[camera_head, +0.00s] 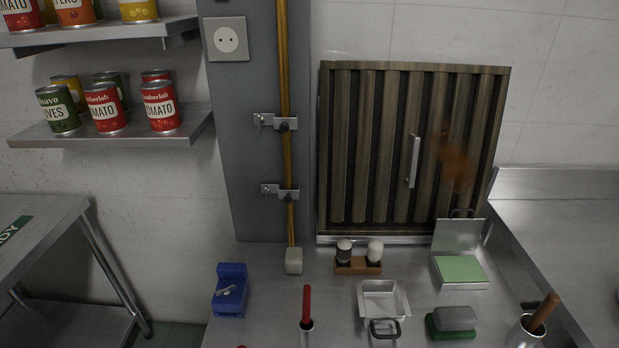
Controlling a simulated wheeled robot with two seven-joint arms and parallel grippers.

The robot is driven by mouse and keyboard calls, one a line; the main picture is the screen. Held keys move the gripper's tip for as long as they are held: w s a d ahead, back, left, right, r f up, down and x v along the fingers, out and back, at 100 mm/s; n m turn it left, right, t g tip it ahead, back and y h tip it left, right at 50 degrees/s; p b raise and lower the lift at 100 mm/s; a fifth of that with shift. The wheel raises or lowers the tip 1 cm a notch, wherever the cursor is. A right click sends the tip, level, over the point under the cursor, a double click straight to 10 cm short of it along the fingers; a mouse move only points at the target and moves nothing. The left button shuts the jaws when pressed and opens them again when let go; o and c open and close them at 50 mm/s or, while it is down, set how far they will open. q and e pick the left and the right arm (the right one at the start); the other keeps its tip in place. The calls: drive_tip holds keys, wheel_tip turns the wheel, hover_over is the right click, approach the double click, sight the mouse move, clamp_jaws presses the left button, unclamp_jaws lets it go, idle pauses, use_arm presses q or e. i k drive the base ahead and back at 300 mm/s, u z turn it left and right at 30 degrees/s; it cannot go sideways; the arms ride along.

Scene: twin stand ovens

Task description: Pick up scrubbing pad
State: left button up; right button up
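A dark green scrubbing pad (437,332) lies flat at the front right of the steel counter, with a translucent grey block (456,318) on top of it. Behind it, a light green flat pad (460,269) fills a shallow metal box whose lid stands open. I cannot tell for certain which of the two green pieces is the one named. Neither of my grippers is in view.
Left of the pads stand a metal pan (383,291) with a dark handle, a red-handled tool (306,305), a shaker rack (358,265) and a blue holder (230,290). A metal cup (524,332) with a wooden handle stands close to the right.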

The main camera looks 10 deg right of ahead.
sight(445, 322)
drive_tip(key=z, duration=1.25)
